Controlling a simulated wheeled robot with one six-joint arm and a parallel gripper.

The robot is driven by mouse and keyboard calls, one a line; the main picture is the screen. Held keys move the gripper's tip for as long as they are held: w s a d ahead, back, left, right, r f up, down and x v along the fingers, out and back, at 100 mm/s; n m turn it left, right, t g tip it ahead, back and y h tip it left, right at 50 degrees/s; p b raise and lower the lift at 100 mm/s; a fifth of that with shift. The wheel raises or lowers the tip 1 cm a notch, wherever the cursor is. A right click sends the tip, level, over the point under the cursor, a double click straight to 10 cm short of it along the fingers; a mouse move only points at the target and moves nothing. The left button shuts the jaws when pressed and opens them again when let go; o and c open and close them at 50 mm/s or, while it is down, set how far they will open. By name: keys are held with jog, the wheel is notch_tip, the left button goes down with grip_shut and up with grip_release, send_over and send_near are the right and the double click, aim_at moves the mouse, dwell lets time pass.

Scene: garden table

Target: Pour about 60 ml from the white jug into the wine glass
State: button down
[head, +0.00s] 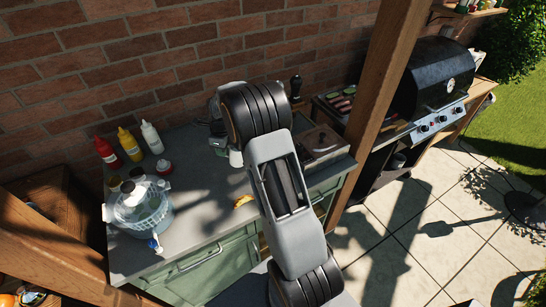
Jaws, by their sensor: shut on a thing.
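My arm fills the middle of the view and reaches over the grey counter (190,215). My gripper (217,130) shows only as a dark part at the left of the arm's far end, mostly hidden by the arm. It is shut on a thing. A small white piece, probably the white jug (236,158), shows just below it at the arm's left edge; the rest is hidden. I cannot make out the wine glass, nor tell whether the jug is tilted or touching the counter.
Red (107,152), yellow (129,144) and white (152,138) bottles stand at the back left. A clear domed container (140,208) is at the front left. A yellow item (243,200) lies left of my arm. A wooden post (375,100) and grill (435,75) stand right.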

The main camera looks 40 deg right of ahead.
jog(key=shift+s+d+r+t+y, duration=0.4)
jog(key=shift+r+t+y, duration=0.1)
jog(key=shift+r, duration=0.1)
jog(key=shift+s+d+r+t+y, duration=0.4)
jog(key=shift+r+t, duration=0.1)
jog(key=shift+r, duration=0.1)
jog(key=s+d+r+t+y, duration=0.3)
jog(key=r, duration=0.1)
jog(key=shift+r+t, duration=0.15)
jog(key=shift+t, duration=0.15)
jog(key=shift+s+d+r+t+y+b, duration=0.15)
jog(key=shift+s+r+t+y+b, duration=0.15)
jog(key=shift+t+y+b, duration=0.4)
jog(key=shift+r+b, duration=0.35)
jog(key=shift+b, duration=0.05)
jog(key=shift+d, duration=0.1)
jog(key=shift+s+d+r+t+y+b, duration=0.45)
jog(key=shift+r+t+y+b, duration=0.15)
jog(key=shift+b, duration=0.8)
jog(key=shift+s+d+r+t+y+b, duration=0.4)
jog(key=shift+t+y+b, duration=0.2)
jog(key=shift+b, duration=0.8)
